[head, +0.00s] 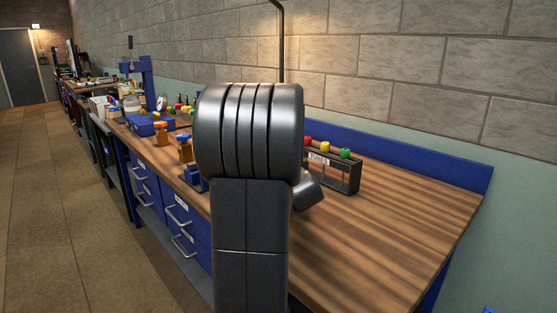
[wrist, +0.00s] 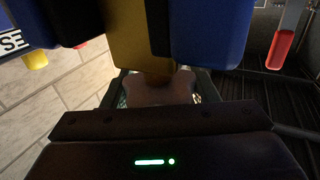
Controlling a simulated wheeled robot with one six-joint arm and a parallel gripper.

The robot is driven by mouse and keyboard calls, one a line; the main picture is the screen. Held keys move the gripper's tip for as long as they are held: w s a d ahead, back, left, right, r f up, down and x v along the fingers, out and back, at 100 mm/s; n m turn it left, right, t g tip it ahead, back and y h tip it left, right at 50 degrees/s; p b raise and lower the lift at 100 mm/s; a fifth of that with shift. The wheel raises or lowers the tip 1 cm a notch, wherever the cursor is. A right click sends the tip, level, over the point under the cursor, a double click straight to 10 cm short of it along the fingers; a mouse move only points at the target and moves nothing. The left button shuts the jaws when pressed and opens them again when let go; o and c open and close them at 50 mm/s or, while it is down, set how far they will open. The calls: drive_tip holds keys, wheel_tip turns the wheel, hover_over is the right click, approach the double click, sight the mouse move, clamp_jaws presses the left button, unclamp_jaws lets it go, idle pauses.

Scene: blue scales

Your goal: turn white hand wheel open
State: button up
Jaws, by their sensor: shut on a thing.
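In the wrist view, a pale, lobed hand wheel (wrist: 160,88) sits between the fingers of my gripper (wrist: 160,92). It looks greyish-pink in the shadow and fits the white hand wheel. My gripper is shut on it, a finger at each side. The wheel joins a brass-yellow valve body (wrist: 138,45), which has blue parts (wrist: 205,35) beside it. How far the wheel is turned cannot be told. In the head view my own arm covers the middle, so my gripper and this wheel are hidden there.
A wooden workbench (head: 400,215) runs along the wall, its right part clear. A dark labelled box (head: 335,172) with red, yellow and green tops stands right of my arm. Left of it are a valve with an orange wheel (head: 185,140) and a blue stand (head: 148,85).

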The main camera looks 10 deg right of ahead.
drive_tip(key=shift+a+r+n+g+y+p, duration=0.15)
drive_tip(key=shift+n+g+y+p, duration=0.35)
drive_tip(key=shift+n+y+p, duration=1.1)
drive_tip(key=shift+s+a+n+g+y+p, duration=0.1)
drive_tip(key=shift+n+g+y+p, duration=0.3)
drive_tip(key=shift+y+p, duration=0.45)
drive_tip(key=shift+a+n+g+y+p, duration=0.1)
drive_tip(key=shift+n+g+y+p, duration=0.35)
drive_tip(key=shift+y, duration=0.6)
drive_tip(key=o, duration=1)
drive_tip(key=shift+c, duration=0.2)
drive_tip(key=v, duration=1.3)
drive_tip(key=shift+s+d, duration=0.2)
drive_tip(key=shift+s, duration=0.15)
